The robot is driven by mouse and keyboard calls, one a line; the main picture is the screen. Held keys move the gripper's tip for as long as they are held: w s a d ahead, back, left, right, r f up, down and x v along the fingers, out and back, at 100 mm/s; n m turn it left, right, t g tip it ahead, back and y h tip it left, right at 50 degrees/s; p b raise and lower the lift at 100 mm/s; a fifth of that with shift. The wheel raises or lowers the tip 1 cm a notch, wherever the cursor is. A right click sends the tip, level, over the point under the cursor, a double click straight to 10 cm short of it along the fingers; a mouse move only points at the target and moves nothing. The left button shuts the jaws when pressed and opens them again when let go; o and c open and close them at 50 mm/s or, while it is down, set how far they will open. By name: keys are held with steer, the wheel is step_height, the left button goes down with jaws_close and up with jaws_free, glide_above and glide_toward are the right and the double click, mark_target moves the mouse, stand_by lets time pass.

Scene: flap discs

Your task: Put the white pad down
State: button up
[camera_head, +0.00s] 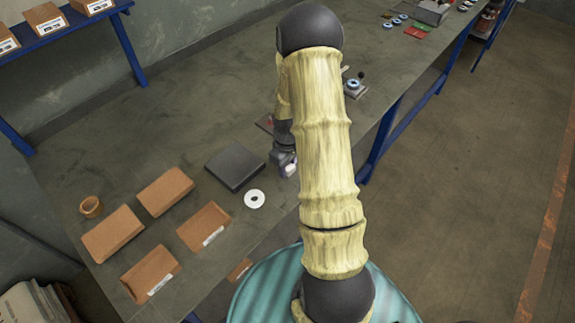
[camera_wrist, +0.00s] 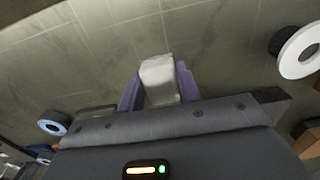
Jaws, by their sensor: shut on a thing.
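My gripper (camera_wrist: 159,84) is shut on the white pad (camera_wrist: 158,72). The pad is a small pale block, held between the two purple fingers, with its far end sticking out past them. In the head view my gripper (camera_head: 284,163) is partly hidden by my arm, low over the grey table (camera_head: 205,110), and the pad (camera_head: 291,170) shows only as a small pale patch. I cannot tell whether the pad touches the table.
A white ring (camera_head: 254,199) and a dark grey flat block (camera_head: 235,167) lie left of my gripper. Several brown boxes (camera_head: 165,191) stand farther left. A blue-and-white disc (camera_head: 353,86) is at the right, near the table's edge. Bare tabletop lies behind the dark block.

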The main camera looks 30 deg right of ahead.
mark_target(288, 166)
steer(key=shift+f, duration=0.15)
steer(key=o, duration=1)
steer(key=shift+o, duration=0.2)
step_height(288, 166, up, 12)
steer(key=b, duration=0.1)
steer(key=shift+r+b, duration=0.2)
steer(key=shift+b, duration=0.15)
steer(key=shift+s, duration=0.1)
steer(key=s+a+r+m+t, duration=0.1)
steer(key=s+a+r+m, duration=0.1)
steer(key=s+a, duration=0.4)
steer(key=s+a+r+m+t, duration=0.1)
steer(key=s+a+r+m, duration=0.1)
steer(key=s+a, duration=0.4)
steer(key=shift+a+r+t, duration=0.3)
steer(key=shift+a+r, duration=0.55)
